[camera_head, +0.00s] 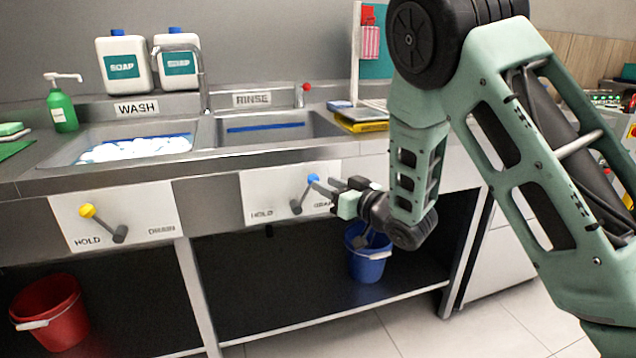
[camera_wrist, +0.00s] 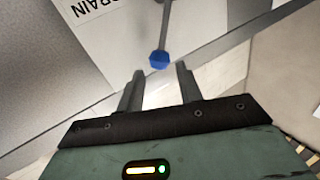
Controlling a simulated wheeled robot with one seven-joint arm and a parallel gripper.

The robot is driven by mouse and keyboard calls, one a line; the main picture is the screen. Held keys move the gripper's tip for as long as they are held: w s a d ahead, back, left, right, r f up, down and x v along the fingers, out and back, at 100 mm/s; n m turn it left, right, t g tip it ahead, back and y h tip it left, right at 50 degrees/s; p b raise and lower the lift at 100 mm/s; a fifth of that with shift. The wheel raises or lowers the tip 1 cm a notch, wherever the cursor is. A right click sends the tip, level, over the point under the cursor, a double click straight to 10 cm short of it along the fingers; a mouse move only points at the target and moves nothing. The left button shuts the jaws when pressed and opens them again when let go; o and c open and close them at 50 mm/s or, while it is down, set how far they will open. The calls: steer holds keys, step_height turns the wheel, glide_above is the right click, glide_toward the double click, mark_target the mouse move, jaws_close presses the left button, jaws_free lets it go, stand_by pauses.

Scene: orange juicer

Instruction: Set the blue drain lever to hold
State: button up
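The blue drain lever has a blue knob (camera_head: 313,179) on a grey arm and sits on a white panel (camera_head: 262,193) below the rinse sink. In the head view the panel reads HOLD at left and DRAIN at right, and the lever tilts up and to the right from its pivot. In the wrist view the blue knob (camera_wrist: 159,59) lies just beyond my fingertips. My gripper (camera_head: 325,186) is beside the knob at its right; in the wrist view my gripper (camera_wrist: 158,75) has its two fingers apart with nothing between them.
A yellow-knobbed lever (camera_head: 87,211) sits on the wash panel at left, tilted toward HOLD. The rinse sink (camera_head: 270,130) is above. A blue bucket (camera_head: 368,258) stands on the lower shelf and a red bucket (camera_head: 50,310) at lower left.

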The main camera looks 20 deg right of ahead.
mark_target(305, 194)
steer(key=shift+x, duration=2)
jaws_close()
